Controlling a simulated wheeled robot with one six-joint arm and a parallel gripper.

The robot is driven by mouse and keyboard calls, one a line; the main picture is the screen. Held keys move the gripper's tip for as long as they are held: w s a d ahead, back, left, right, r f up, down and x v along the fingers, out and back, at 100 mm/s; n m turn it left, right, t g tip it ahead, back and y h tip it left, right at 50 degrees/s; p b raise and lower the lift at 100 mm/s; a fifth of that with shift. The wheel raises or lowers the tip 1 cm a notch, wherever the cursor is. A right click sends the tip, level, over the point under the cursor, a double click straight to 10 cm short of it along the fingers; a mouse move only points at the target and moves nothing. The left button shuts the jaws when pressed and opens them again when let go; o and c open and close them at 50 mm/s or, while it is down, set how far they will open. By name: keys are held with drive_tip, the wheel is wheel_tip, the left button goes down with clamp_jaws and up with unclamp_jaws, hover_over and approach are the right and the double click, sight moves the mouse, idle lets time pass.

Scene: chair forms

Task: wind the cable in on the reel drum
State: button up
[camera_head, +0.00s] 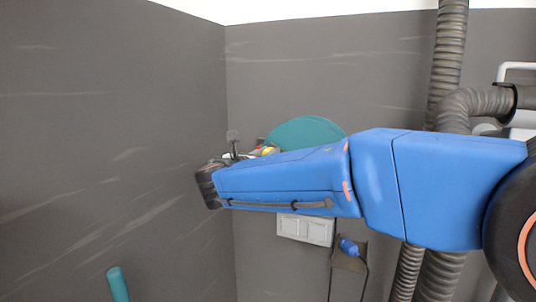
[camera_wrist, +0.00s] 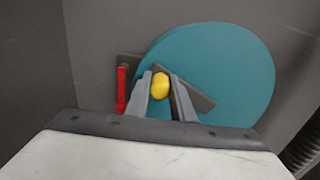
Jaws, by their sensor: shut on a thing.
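The reel drum shows as a teal disc (camera_wrist: 235,70) on the grey wall in the wrist view. Its upper part also shows behind my arm in the head view (camera_head: 308,130). A yellow knob (camera_wrist: 160,86) sits in front of the disc, at a dark grey bar (camera_wrist: 197,95) that looks like a crank arm. My gripper (camera_wrist: 160,92) is shut on the yellow knob, one grey finger on each side. In the head view a bit of yellow (camera_head: 270,151) shows above my blue arm, which hides most of the gripper. I cannot make out the cable.
A red lever (camera_wrist: 122,90) stands left of the knob. Below my arm are a pale wall box (camera_head: 305,229) and a dark holder with a blue plug (camera_head: 348,246). Ribbed hoses (camera_head: 447,60) run down the right. A teal post (camera_head: 118,285) rises at lower left.

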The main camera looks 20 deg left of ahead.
drive_tip(key=o, duration=0.4)
drive_tip(key=shift+o, duration=0.2)
drive_tip(key=shift+a+f, duration=0.25)
drive_tip(key=shift+f, duration=0.9)
drive_tip(key=shift+a+f, duration=0.25)
drive_tip(key=shift+f, duration=0.9)
drive_tip(key=o, duration=0.7)
drive_tip(key=shift+s, duration=0.1)
drive_tip(key=shift+s+a, duration=0.2)
drive_tip(key=shift+s, duration=2.25)
drive_tip(key=shift+s+a, duration=0.2)
drive_tip(key=shift+s, duration=2.25)
